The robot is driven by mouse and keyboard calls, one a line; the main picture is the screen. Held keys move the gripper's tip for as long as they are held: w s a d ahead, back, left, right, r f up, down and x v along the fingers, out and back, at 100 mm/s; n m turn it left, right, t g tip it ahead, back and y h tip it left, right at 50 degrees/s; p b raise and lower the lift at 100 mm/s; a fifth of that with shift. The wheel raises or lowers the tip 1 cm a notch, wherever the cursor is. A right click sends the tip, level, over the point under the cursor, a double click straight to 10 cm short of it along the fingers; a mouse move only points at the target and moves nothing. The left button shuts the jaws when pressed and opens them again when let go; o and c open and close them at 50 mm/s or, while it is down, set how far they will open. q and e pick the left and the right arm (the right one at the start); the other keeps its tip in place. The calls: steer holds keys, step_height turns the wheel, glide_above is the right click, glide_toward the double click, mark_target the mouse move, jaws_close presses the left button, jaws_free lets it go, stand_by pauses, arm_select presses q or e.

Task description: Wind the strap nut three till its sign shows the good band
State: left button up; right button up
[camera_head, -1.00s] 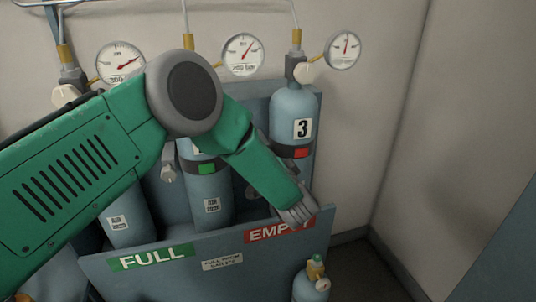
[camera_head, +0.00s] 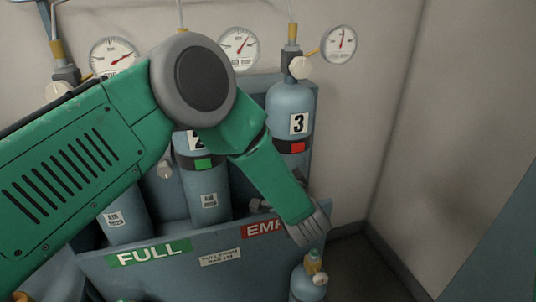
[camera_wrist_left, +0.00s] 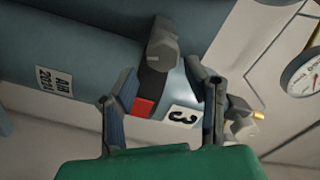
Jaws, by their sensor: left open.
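Cylinder three (camera_head: 288,105) stands upright at the right of the rack, with a black strap and a red sign (camera_head: 297,147). The red sign also shows in the left wrist view (camera_wrist_left: 143,107), below the grey strap nut (camera_wrist_left: 162,45) on the black strap. In the head view my arm hides that nut. My left gripper (camera_wrist_left: 160,108) is open and empty in the wrist view. Its fingers point toward cylinder three, with the strap and sign seen between them and the nut just beyond. I cannot tell whether a finger touches anything. My right gripper is not in view.
Cylinder two (camera_head: 207,185), with a green sign (camera_head: 204,164), stands to the left. Gauges (camera_head: 339,44) line the wall above. The rack's front panel (camera_head: 190,272) carries FULL and EMPTY labels. A small cylinder (camera_head: 307,283) stands in front at right. The right-hand floor looks clear.

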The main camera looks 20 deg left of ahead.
arm_select(q)
steer(key=v, duration=0.6)
steer(key=shift+d, duration=0.2)
steer(key=shift+a+f, duration=0.1)
steer(key=shift+f, duration=0.05)
steer(key=s+a+f+g+h+b, duration=0.1)
steer(key=s+a+f+g+h, duration=0.15)
steer(key=s+f, duration=0.4)
steer(key=s+a+f+g+h+b, duration=0.1)
steer(key=s+a+f+h, duration=0.2)
steer(key=f, duration=0.6)
steer(key=s+a+f+g+h+b, duration=0.1)
steer(key=s+a+f+g+h, duration=0.15)
steer(key=s+f, duration=0.4)
steer(key=s+a+f+n+g+h, duration=0.1)
steer(key=s+a+f+n+g, duration=0.1)
steer(key=s, duration=0.9)
steer(key=s+a+f+n+g+h+b, duration=0.1)
steer(key=s+a+f+g, duration=0.3)
steer(key=s, duration=0.7)
steer(key=shift+a+f+n+g+b, duration=0.35)
steer(key=shift+a+n+g, duration=0.25)
steer(key=shift+g, duration=0.6)
